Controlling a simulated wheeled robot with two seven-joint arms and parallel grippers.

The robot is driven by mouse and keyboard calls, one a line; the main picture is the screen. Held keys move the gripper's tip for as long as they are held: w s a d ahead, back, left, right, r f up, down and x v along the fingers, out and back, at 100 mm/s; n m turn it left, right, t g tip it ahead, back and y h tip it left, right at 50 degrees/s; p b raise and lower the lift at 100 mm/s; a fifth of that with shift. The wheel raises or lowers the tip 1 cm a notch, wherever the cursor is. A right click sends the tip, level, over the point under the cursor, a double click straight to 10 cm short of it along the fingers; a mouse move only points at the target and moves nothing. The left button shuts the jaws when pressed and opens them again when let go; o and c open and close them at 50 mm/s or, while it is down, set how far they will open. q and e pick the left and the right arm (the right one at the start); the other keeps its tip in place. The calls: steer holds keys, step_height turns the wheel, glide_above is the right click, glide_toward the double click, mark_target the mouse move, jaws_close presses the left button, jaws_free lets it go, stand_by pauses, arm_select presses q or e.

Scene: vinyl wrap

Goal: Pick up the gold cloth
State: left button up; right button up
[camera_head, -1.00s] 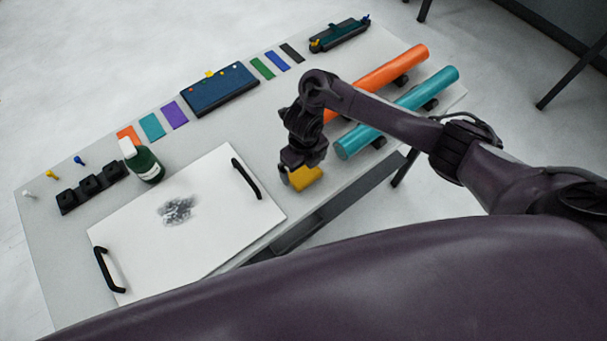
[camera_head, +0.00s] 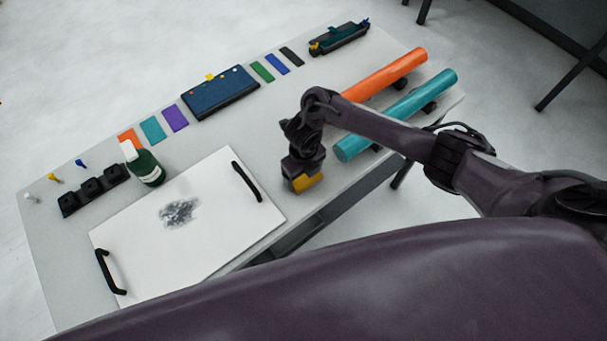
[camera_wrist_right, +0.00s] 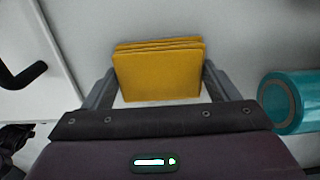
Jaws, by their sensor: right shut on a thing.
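The gold cloth (camera_head: 308,183) is a folded yellow stack near the table's front edge, between the white board and the teal roll. In the right wrist view the cloth (camera_wrist_right: 158,75) stands between the two fingers, its folded layers showing at the top. My right gripper (camera_head: 303,178) is above the cloth in the head view and shut on it; in the wrist view the fingers (camera_wrist_right: 158,85) flank its two sides. Whether the cloth still touches the table is hard to tell. My left gripper is not in view.
A white board (camera_head: 150,245) with black handles and a dark smudge lies left of the cloth. A teal roll (camera_head: 400,113) and an orange roll (camera_head: 385,75) lie to the right. A green bottle (camera_head: 147,168) stands behind the board. Colour swatches and a blue case (camera_head: 220,92) line the back.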

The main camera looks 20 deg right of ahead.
steer(key=shift+r, duration=0.65)
step_height(320, 180, up, 5)
steer(key=shift+w+r+p, duration=0.1)
steer(key=shift+r+p, duration=0.05)
steer(key=shift+p, duration=0.15)
step_height(320, 180, up, 13)
steer(key=p, duration=0.5)
steer(key=shift+r+p, duration=0.2)
steer(key=shift+p, duration=0.15)
